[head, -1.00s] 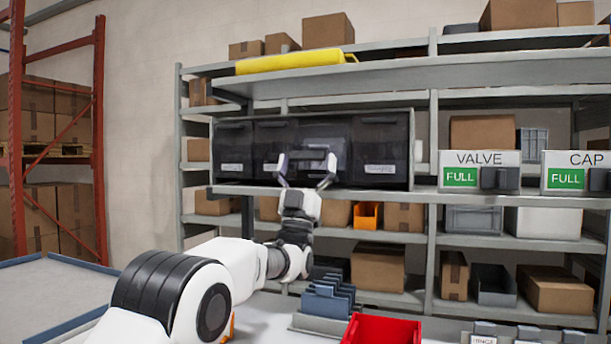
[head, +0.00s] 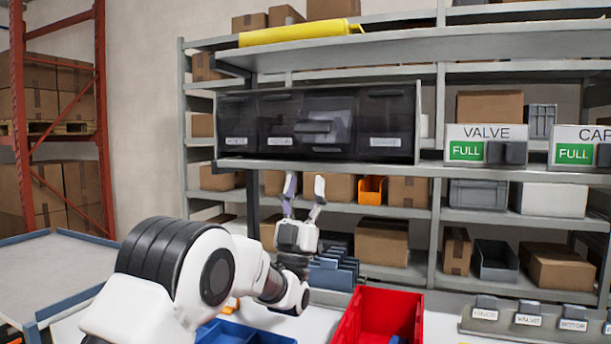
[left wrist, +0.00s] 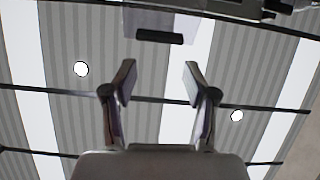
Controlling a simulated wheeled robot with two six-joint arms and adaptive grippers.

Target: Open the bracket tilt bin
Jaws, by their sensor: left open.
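A row of dark tilt bins stands on the shelf in the head view. The third bin from the left (head: 340,108) has its front leaning out, with its handle lower than those of its neighbours. The bin labels are too blurred to read, so I cannot tell which says bracket. My left gripper (head: 305,185) is below the bin row, fingers pointing up, open and empty, apart from the bins. The left wrist view shows its spread fingers (left wrist: 158,78) with nothing between them. My right gripper is not in view.
Below my view of the bins are a red bin (head: 350,325), a blue bin (head: 245,333) and blue-grey dividers (head: 335,273) near my left arm. VALVE (head: 480,132) and CAP signs stand to the right. A yellow item (head: 295,33) lies on the upper shelf.

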